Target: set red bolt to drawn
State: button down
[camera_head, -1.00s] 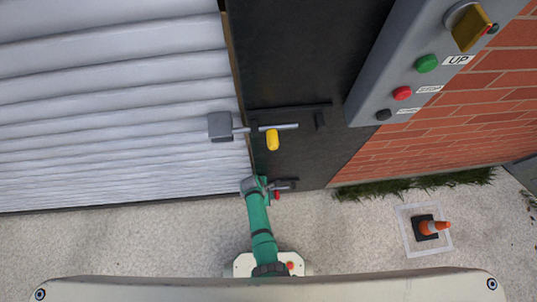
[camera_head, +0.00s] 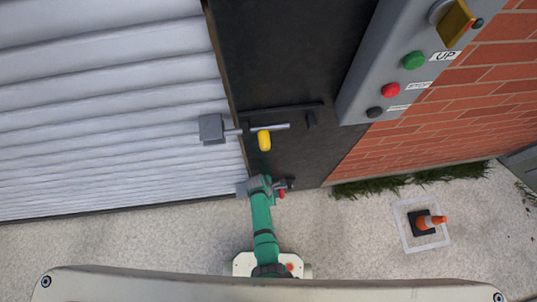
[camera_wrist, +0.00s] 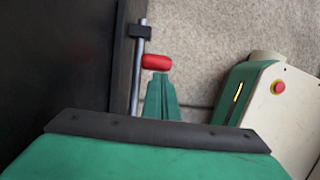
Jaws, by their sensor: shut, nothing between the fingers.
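The red bolt shows its red knob (camera_head: 282,195) low on the dark door post, just right of my arm's end. In the wrist view the knob (camera_wrist: 156,62) sticks out from a thin metal rod (camera_wrist: 137,75) that runs through a dark bracket (camera_wrist: 140,31). My gripper (camera_wrist: 160,76) is shut and empty, its green fingers pointing at the knob, tips right beside it; I cannot tell if they touch.
A second bolt with a yellow knob (camera_head: 264,141) sits higher, its rod reaching a grey block (camera_head: 211,128) on the white shutter (camera_head: 110,100). A control box (camera_head: 400,60) with buttons hangs at the right.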

jog(key=s+a+r, duration=0.1)
jog(key=a+r, duration=0.5)
jog(key=r, duration=0.4)
jog(key=shift+a, duration=0.3)
jog(key=shift+s+a+r, duration=0.1)
jog(key=shift+s, duration=0.05)
jog(key=shift+s+d, duration=0.1)
jog(key=shift+d, duration=0.15)
